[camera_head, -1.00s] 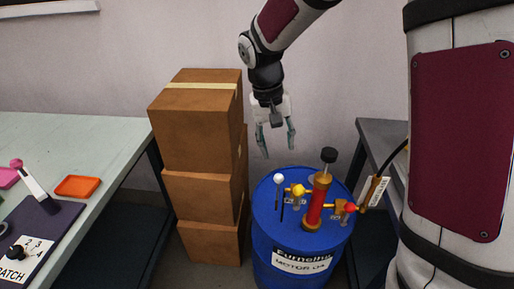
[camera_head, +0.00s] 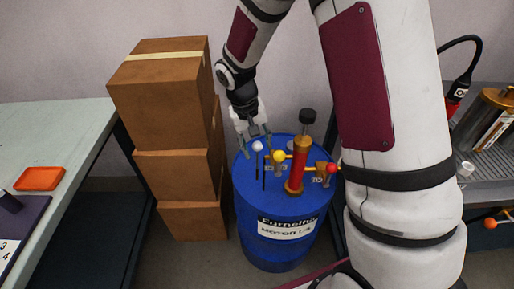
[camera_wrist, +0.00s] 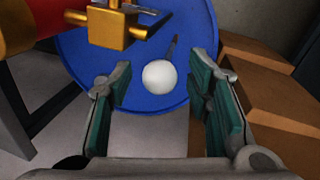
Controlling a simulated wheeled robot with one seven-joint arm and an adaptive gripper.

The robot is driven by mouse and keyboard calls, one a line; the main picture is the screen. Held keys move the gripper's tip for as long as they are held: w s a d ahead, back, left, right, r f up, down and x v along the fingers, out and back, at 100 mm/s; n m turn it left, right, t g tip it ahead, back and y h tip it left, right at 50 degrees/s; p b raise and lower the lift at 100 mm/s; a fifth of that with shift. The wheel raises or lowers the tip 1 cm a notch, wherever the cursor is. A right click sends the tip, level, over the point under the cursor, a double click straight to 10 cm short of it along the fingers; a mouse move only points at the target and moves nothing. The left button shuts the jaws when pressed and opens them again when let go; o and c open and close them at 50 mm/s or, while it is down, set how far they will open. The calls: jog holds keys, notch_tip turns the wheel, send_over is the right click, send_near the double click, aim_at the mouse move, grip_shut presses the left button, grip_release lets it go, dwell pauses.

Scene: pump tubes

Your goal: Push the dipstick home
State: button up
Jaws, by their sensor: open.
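The dipstick, a white ball knob (camera_head: 257,146) on a thin dark rod, stands up from the top of the blue drum (camera_head: 285,254), with much of its rod showing above the lid. In the wrist view the white knob (camera_wrist: 159,75) lies between the finger lines, with a gap on both sides. My gripper (camera_head: 255,143) is open above the drum's left part, close to the knob. Its teal-padded fingers (camera_wrist: 160,92) hold nothing. I cannot tell whether the knob is level with the fingertips or beyond them.
A red and brass pump (camera_head: 298,165) with a black knob stands beside the dipstick, with yellow (camera_head: 280,156) and red (camera_head: 331,168) balled valves. Stacked cardboard boxes (camera_head: 165,95) stand left of the drum. A table (camera_head: 70,130) is further left, and a grey bench with canisters at right.

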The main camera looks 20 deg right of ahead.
aim_at(257, 170)
jog(key=shift+d+f, duration=0.15)
jog(key=shift+f, duration=0.5)
grip_shut()
notch_tip(257, 170, down, 10)
jog(key=b, duration=0.6)
jog(key=shift+f, duration=0.2)
grip_release()
